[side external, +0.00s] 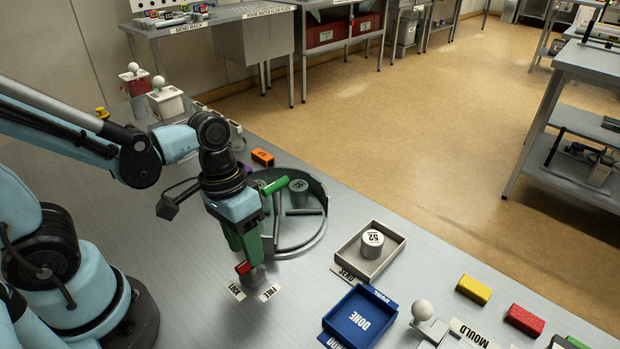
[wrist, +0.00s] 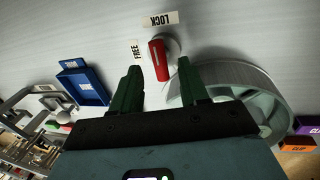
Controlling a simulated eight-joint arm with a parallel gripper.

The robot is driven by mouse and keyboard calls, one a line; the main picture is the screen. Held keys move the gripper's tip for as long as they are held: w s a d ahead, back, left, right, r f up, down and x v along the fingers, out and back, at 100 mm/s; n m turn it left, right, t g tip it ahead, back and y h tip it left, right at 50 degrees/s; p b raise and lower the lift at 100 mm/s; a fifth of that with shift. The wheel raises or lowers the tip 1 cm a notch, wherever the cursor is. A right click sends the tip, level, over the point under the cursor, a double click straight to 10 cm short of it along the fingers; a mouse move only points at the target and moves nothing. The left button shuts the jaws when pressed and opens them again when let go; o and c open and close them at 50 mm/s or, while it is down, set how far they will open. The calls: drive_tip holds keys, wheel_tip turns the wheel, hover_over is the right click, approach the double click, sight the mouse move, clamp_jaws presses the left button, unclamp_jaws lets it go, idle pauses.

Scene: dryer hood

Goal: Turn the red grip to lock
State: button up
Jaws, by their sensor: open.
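The red grip (wrist: 159,60) is a short red bar on a round grey base. In the wrist view it lies between my open finger tips, lengthwise with the fingers; contact cannot be told. The LOCK label (wrist: 160,19) lies beyond it and the FREE label (wrist: 137,50) to its left. In the side view the red grip (side external: 244,268) shows just below my green fingers. There the labels LOCK (side external: 236,291) and FREE (side external: 269,293) lie in front of it. My gripper (side external: 252,252) points down, also seen in the wrist view (wrist: 158,67).
A round dryer drum (side external: 325,222) with a green handle (side external: 276,185) stands close beside my gripper. A grey tray (side external: 349,262) with a white pot (side external: 372,243) and a blue DONE tray (side external: 363,315) lie to the right. The bench front near the labels is clear.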

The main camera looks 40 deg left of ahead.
wheel_tip(320, 180, up, 10)
drive_tip(key=a, duration=0.2)
idle(0.5)
drive_tip(key=shift+f, duration=0.1)
drive_tip(key=w+a+f+t+y, duration=0.1)
drive_tip(key=w+a+t+y, duration=0.1)
drive_tip(key=w+a+t, duration=0.2)
drive_tip(key=shift+w+a+t, duration=0.3)
drive_tip(key=shift+w+t, duration=0.55)
drive_tip(key=shift+t, duration=0.75)
idle(0.8)
